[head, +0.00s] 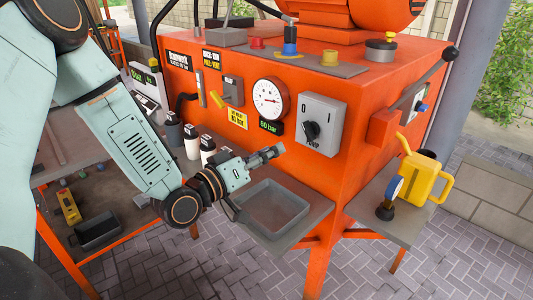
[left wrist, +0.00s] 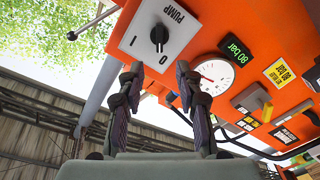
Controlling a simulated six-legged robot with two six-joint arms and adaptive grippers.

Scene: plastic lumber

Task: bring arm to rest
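My left arm comes in from the left in the head view. Its gripper (head: 268,155) hangs in the air above the grey tray, in front of the orange machine (head: 350,85), and holds nothing. In the left wrist view the two fingers of the left gripper (left wrist: 159,75) stand apart with a clear gap. Beyond them is the grey pump switch box (left wrist: 158,32) with its black knob; the box also shows in the head view (head: 330,112). The fingertips appear apart from the box. My right gripper is in neither view.
A pressure gauge (head: 270,98) sits left of the switch box. A grey tray (head: 298,205) is on the shelf below. Several bottles (head: 192,144) stand left of the gripper.

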